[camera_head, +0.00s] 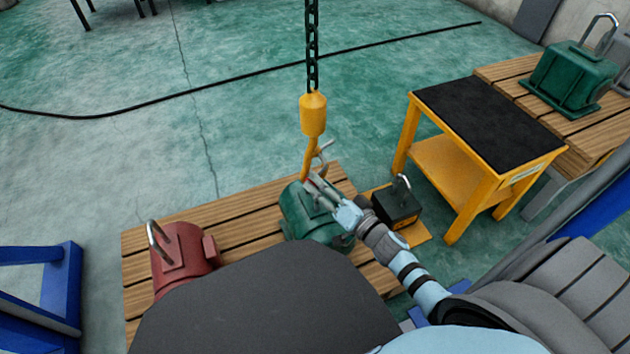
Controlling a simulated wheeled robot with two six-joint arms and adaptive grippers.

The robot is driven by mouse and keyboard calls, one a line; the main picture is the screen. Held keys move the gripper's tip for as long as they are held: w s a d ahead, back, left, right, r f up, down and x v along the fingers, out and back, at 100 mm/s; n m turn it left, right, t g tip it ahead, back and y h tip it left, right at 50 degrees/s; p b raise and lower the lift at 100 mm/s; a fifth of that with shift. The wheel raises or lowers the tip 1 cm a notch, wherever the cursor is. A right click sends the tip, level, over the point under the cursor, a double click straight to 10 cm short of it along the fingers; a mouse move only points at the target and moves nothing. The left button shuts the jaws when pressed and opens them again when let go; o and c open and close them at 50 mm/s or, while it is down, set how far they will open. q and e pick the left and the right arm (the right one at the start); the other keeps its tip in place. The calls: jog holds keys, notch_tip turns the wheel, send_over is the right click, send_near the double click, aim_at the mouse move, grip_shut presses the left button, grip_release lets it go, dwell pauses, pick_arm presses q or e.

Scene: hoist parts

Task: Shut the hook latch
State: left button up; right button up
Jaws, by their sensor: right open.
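A yellow hoist hook (307,160) hangs from a dark chain (312,48) under a yellow block (313,115). Its lower end is just above a green hoist part (297,213) on a wooden pallet. A thin grey piece, which looks like the latch (325,147), sticks out to the right of the hook. My right gripper (315,184) is open at the hook's lower right, over the green part. It hides the hook's tip, and I cannot tell if it touches the latch. My left gripper is not in view.
A red part with a lifting eye (178,250) stands on the pallet (240,230) at left. A black block with a shackle (397,205) is right of my gripper. A yellow table (490,120) and a second green part (570,80) stand at right.

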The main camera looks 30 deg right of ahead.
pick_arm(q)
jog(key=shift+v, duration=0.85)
pick_arm(e)
jog(key=shift+x, duration=1.75)
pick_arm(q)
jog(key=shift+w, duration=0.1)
pick_arm(e)
jog(key=shift+c, duration=1.4)
jog(key=c, duration=0.3)
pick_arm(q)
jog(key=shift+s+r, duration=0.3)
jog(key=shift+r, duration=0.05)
pick_arm(e)
grip_shut()
